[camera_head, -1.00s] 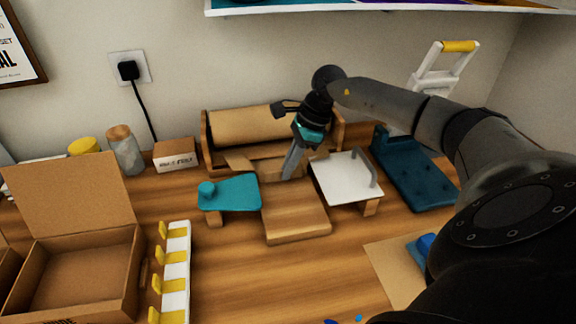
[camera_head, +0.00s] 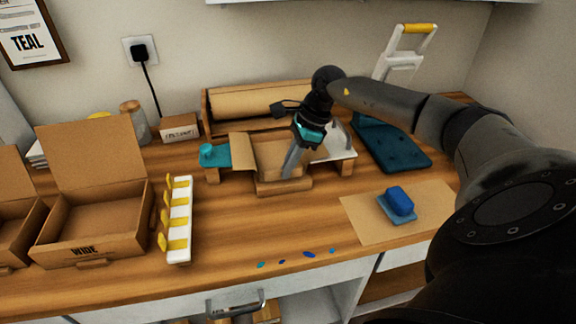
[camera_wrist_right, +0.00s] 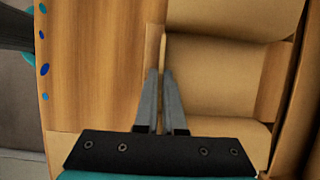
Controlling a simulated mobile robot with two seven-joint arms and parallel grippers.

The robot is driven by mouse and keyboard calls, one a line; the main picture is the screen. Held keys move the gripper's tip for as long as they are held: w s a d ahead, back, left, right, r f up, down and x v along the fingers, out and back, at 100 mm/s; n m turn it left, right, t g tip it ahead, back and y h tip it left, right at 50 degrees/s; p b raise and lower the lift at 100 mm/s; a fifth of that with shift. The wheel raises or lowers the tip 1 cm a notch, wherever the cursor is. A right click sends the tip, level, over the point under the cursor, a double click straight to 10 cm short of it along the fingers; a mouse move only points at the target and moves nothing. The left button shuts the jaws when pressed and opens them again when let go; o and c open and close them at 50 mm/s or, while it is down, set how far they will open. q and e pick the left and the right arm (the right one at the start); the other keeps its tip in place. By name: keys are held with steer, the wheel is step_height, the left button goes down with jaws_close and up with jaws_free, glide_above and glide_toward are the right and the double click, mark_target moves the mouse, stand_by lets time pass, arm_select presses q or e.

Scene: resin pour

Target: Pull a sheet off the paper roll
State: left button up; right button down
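The brown paper roll (camera_head: 262,103) lies in a wooden holder (camera_head: 207,112) against the back wall. Part of it is hidden behind my right arm. My right gripper (camera_head: 287,174) is in front of the roll, not on its paper. Its fingers point down at an open cardboard box (camera_head: 270,156) with spread flaps. In the wrist view the narrow fingers (camera_wrist_right: 160,75) are nearly together, with the box's front wall (camera_wrist_right: 163,48) between them. My left gripper is not in view.
The box sits between a teal stand (camera_head: 213,156) and a white stand (camera_head: 338,154), above a wooden block (camera_head: 284,188). A white-and-yellow rack (camera_head: 180,220) and an open box (camera_head: 95,215) are left. The front tabletop is mostly clear.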

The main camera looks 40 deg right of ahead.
steer(key=c, duration=1.2)
jaws_free()
steer(key=shift+s+a, duration=0.1)
steer(key=shift+s, duration=0.05)
steer(key=shift+c, duration=0.2)
steer(key=shift+o, duration=1.2)
steer(key=shift+r, duration=0.1)
steer(key=shift+d+r, duration=0.2)
steer(key=shift+r, duration=0.1)
steer(key=p+v, duration=0.1)
steer(key=v, duration=0.4)
steer(key=shift+s, duration=0.1)
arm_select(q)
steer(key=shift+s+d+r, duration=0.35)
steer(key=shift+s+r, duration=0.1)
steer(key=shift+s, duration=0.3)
arm_select(e)
steer(key=s+d, duration=0.5)
steer(key=d, duration=0.5)
steer(key=shift+s+f, duration=0.3)
steer(key=shift+f, duration=0.05)
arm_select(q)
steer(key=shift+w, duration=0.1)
arm_select(e)
steer(key=shift+d, duration=0.1)
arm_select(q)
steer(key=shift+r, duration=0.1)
arm_select(e)
steer(key=shift+r, duration=0.1)
